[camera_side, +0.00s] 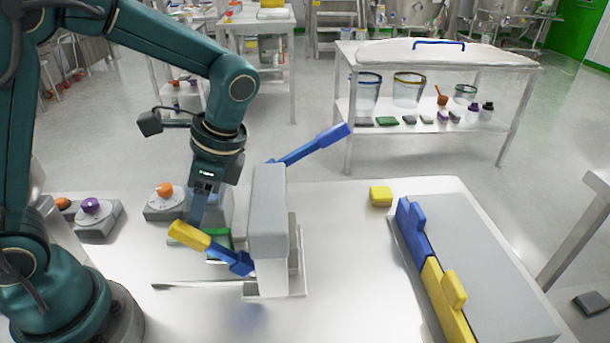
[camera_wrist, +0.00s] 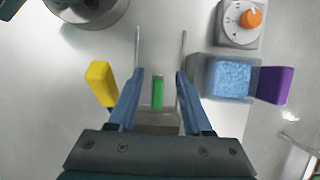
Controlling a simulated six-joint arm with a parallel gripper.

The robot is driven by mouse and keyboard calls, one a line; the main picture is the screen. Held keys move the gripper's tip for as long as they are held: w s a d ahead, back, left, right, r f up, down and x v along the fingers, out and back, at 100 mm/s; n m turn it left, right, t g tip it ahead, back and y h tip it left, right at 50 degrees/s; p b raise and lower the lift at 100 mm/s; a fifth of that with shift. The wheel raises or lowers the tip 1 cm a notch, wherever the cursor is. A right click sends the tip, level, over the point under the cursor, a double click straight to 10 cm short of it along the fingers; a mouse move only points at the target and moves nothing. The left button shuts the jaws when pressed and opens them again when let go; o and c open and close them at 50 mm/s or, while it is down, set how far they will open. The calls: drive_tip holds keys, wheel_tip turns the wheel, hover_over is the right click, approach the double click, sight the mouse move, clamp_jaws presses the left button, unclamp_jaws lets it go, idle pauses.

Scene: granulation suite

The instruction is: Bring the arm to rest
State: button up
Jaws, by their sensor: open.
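My gripper (camera_side: 198,212) points down over the white worktop, left of a grey upright device (camera_side: 268,215) that carries blue levers. In the wrist view my gripper (camera_wrist: 160,50) has its two blue fingers wide apart, with nothing held between them. A green piece (camera_wrist: 157,92) shows in the gap, below the fingers; the green also shows in the side view (camera_side: 217,240). A yellow grip (camera_side: 188,235) on a blue lever lies close by the fingers in the side view, partly in front of them. I cannot tell whether they touch.
A dial box with an orange knob (camera_side: 165,190) and one with a purple knob (camera_side: 91,206) stand at left. A grey box with blue and yellow front parts (camera_side: 480,260) stands at right, near a yellow block (camera_side: 380,196). The worktop between device and box is clear.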

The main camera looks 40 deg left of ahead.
drive_tip(key=x, duration=0.4)
drive_tip(key=shift+s, duration=0.1)
drive_tip(key=s+a, duration=0.5)
drive_tip(key=shift+a+f, duration=0.1)
drive_tip(key=shift+s+a, duration=0.4)
idle(1.2)
